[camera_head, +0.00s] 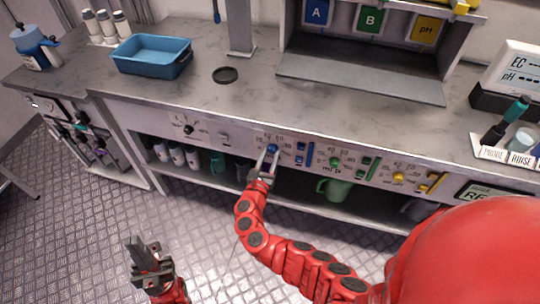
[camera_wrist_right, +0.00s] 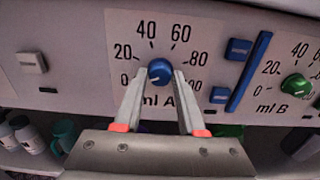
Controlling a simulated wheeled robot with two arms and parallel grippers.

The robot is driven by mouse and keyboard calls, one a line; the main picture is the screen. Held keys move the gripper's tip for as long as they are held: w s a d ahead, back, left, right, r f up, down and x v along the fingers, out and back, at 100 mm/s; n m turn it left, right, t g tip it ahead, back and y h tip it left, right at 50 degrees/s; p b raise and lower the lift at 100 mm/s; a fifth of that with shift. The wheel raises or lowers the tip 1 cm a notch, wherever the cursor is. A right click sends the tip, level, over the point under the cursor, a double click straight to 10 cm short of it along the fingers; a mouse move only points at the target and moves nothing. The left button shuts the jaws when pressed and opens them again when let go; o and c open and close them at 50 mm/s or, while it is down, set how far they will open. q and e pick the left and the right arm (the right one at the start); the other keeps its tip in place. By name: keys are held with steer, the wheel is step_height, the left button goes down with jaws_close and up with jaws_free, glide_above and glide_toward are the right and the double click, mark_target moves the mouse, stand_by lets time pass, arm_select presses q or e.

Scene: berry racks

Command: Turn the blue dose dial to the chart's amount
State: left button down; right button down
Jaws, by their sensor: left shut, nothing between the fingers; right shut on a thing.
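The blue dose dial (camera_head: 272,148) sits on the bench's front panel. In the right wrist view, the blue dial (camera_wrist_right: 160,72) is ringed by a scale with 0, 20, 40, 60 and 80 legible, above "ml A". A pale mark on the knob seems to point to the lower left, near 0. My right gripper (camera_head: 268,160) is shut on the dial, one finger on each side. My left gripper (camera_head: 148,255) is shut and empty, low over the floor, away from the bench. I cannot make out a chart with an amount.
A green dial (camera_wrist_right: 296,85) and a yellow dial (camera_head: 398,176) lie further right. A blue slider (camera_wrist_right: 249,72) is close beside the blue dial. A blue tray (camera_head: 152,66) stands on the bench.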

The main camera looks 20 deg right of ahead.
steer(key=shift+f, duration=0.1)
steer(key=shift+f+m+b, duration=0.15)
steer(key=shift+m+b, duration=1.05)
steer(key=shift+b, duration=0.05)
steer(key=m+b, duration=1.2)
steer(key=b, duration=0.1)
steer(key=shift+r+m+b, duration=0.25)
steer(key=shift+m+b, duration=1.45)
steer(key=shift+b, duration=0.1)
steer(key=c, duration=0.5)
jaws_free()
steer(key=shift+d, duration=0.1)
